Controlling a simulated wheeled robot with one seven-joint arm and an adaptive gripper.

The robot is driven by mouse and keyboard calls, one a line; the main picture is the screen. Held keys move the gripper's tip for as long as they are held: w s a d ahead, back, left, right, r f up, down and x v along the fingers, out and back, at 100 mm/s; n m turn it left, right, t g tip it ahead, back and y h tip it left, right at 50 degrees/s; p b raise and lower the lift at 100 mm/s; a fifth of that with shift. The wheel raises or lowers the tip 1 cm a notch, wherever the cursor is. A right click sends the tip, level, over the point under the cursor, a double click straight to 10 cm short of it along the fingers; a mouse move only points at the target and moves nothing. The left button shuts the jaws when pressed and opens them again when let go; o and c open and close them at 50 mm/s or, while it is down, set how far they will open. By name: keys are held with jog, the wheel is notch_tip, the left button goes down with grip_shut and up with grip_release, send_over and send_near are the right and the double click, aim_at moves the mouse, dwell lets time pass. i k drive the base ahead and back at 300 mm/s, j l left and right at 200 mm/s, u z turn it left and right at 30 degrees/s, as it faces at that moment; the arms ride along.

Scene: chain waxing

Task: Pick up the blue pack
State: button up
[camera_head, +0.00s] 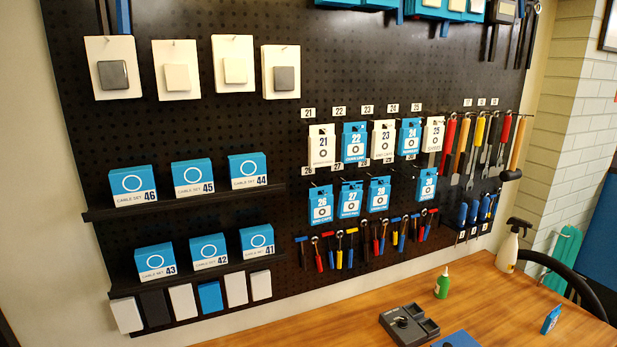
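A small blue pack (551,319) stands on the wooden table (500,290) at the lower right, slightly tilted in the picture. Similar blue packs hang on pegboard hooks, among them pack 22 (354,142), pack 24 (409,136), pack 26 (320,205), pack 27 (350,199) and pack 28 (378,194). Another blue pack (427,185) hangs at the right end of the lower row, with an empty gap to its left. My gripper is not in view.
A dark device (408,325), a green bottle (442,284), a white spray bottle (512,246) and a blue flat item (457,340) are on the table. A black chair (575,275) stands behind its right side. Blue cable boxes (133,184) sit on pegboard shelves.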

aim_at(550, 320)
jog(key=z, duration=1.35)
jog(key=i+l+u, duration=0.35)
jog(key=l, duration=0.45)
jog(key=l+u, duration=0.4)
jog(key=l, duration=0.4)
jog(key=l+u, duration=0.35)
jog(key=l, duration=0.55)
jog(key=i, duration=0.05)
